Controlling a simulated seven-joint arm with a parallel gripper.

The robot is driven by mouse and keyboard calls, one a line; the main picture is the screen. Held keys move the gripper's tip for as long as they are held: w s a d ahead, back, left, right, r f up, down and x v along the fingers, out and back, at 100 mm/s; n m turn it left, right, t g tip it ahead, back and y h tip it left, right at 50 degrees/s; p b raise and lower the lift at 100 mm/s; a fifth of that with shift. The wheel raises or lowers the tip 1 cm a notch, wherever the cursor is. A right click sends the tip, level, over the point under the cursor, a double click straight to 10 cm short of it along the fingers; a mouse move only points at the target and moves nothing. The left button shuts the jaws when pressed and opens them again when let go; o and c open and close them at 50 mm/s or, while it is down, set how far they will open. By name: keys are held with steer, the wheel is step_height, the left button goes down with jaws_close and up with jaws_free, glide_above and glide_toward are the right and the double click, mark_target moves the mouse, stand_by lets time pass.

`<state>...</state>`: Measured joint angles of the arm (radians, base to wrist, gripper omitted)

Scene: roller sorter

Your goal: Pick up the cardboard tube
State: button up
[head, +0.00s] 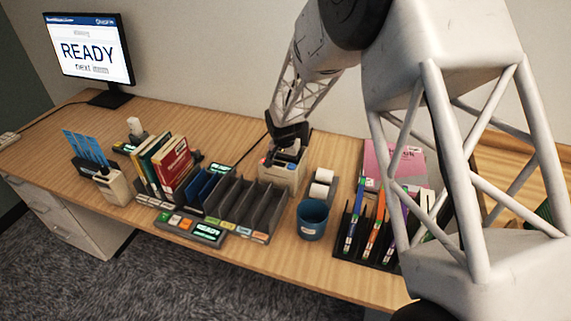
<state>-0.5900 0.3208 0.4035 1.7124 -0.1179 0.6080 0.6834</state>
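I cannot make out a cardboard tube for certain. My gripper (290,150) is small and dark here. It points down over a beige box-shaped device (279,174) with coloured buttons. I cannot tell whether its fingers are apart or hold anything, or whether it touches the device.
A blue cup (312,219) stands near the front edge. Black dividers (245,208), upright books (172,163) and a second beige device (111,187) stand to the left. A rack of coloured pens (372,238) is at right. A monitor (88,50) reads READY. My arm hides part of the right side.

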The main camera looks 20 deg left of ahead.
steer(key=shift+c, duration=0.3)
steer(key=c, duration=0.6)
steer(key=shift+r, duration=0.1)
step_height(320, 180, up, 28)
steer(key=shift+f, duration=0.1)
stand_by(0.7)
stand_by(0.5)
